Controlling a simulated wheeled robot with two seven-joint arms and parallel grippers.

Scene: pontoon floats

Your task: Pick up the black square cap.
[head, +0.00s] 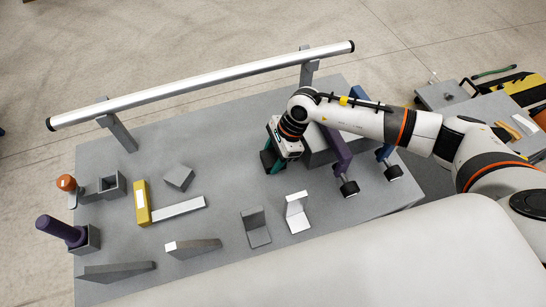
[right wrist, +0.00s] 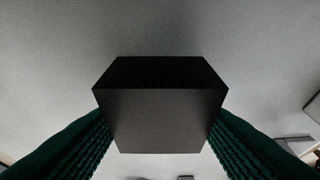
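The black square cap (right wrist: 165,120) fills the middle of the right wrist view, with its dark top edge and one flat face showing. The green ribbed fingers of my right gripper (right wrist: 160,135) press against its left and right sides, with no gap visible. In the head view my right gripper (head: 272,163) points down over the grey table (head: 225,165), near its middle. There the cap is mostly hidden by the fingers and wrist. I cannot tell whether the cap touches the table. My left gripper is not in view.
A long metal rail (head: 210,80) on posts runs along the far edge. A purple bracket (head: 337,155) stands just right of my gripper.

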